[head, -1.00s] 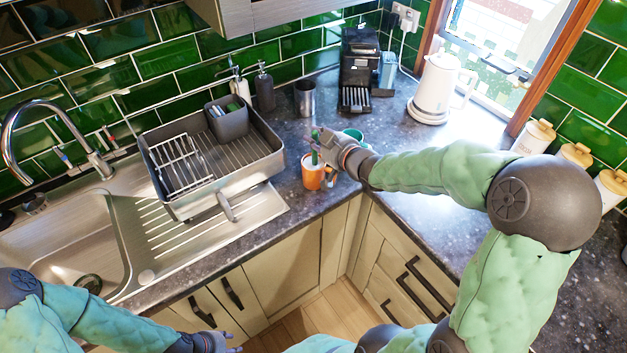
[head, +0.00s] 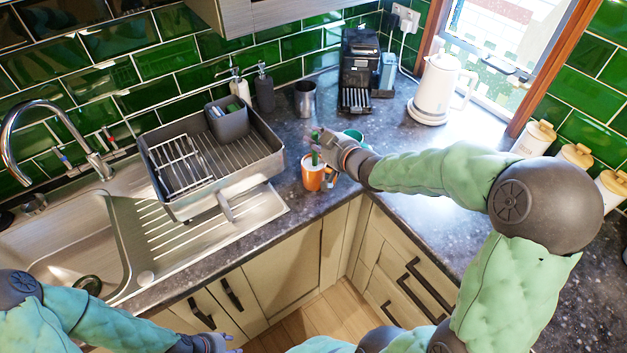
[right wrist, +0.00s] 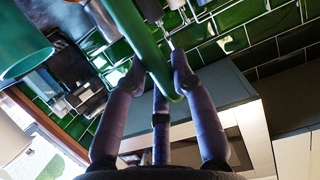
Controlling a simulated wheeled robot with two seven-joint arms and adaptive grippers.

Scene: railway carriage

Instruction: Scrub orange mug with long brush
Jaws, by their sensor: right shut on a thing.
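The orange mug (head: 312,178) stands on the dark counter near its front corner, right of the dish rack. My right gripper (head: 322,142) is just above it, shut on the green handle of the long brush (head: 315,158). The handle reaches down to the mug's mouth; its lower end is hidden there. In the right wrist view, the green handle (right wrist: 136,38) runs between the fingers of my right gripper (right wrist: 161,83). My left gripper (head: 215,345) is at the bottom edge, partly cut off, away from the mug; its opening is unclear.
A teal mug (head: 355,134) stands close behind my right gripper. The dish rack (head: 180,212) is on the left beside the sink (head: 60,245). A metal cup (head: 304,99), coffee machine (head: 358,65) and white kettle (head: 433,90) stand behind. Clear counter lies right of the mugs.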

